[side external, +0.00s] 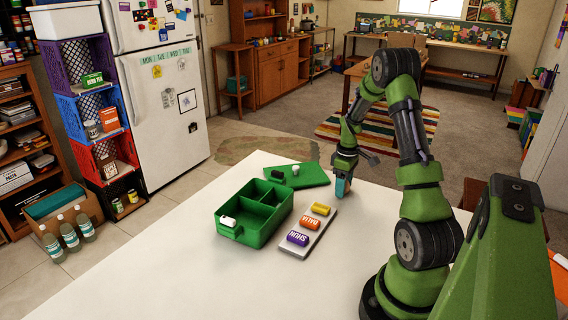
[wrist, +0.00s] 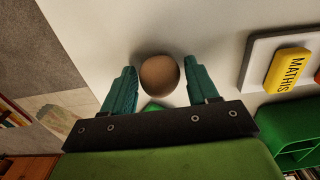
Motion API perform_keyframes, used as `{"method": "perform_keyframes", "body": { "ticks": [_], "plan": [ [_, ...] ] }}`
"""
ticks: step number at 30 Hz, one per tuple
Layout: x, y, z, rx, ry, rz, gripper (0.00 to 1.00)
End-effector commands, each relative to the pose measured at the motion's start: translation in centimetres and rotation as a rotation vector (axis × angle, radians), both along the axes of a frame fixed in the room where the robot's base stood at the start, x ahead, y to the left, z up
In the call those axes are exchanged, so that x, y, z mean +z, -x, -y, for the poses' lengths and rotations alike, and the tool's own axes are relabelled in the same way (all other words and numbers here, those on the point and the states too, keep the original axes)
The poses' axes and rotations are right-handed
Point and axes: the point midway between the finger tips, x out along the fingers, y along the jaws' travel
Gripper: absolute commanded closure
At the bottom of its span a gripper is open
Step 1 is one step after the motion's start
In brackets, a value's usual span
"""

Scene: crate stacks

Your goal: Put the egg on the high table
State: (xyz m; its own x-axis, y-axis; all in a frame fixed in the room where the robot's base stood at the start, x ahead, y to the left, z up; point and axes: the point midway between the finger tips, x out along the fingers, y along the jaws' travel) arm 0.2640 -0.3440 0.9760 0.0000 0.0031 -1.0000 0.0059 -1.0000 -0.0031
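The egg (wrist: 160,76) is brown and rounded in the wrist view, between the tips of my two teal fingers. My gripper (wrist: 161,72) is open, with a narrow gap showing on each side of the egg. In the side view my gripper (side external: 342,186) points down at the far right part of the white table (side external: 190,265), low over its top. The egg cannot be made out clearly there. A wooden table (side external: 358,72) stands farther back in the room; I cannot tell which table is the high one.
Left of my gripper are a green compartment box (side external: 255,228), a green lid (side external: 308,177) and a grey tray (side external: 318,232) with yellow, orange and purple labelled blocks. Coloured crates (side external: 88,105) are stacked beside the fridge (side external: 165,100). The white table's front left is clear.

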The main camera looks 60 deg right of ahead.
Motion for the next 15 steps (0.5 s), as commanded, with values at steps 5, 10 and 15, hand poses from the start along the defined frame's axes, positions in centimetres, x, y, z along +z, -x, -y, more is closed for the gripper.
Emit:
{"method": "perform_keyframes", "body": {
  "ticks": [5,10,15],
  "plan": [
    [0.0,0.0,0.0,0.000,0.000,0.000,0.30],
    [0.1,0.0,0.0,0.000,0.000,0.000,0.30],
    [1.7,-0.1,0.1,0.000,0.003,0.003,0.30]
  ]
}}
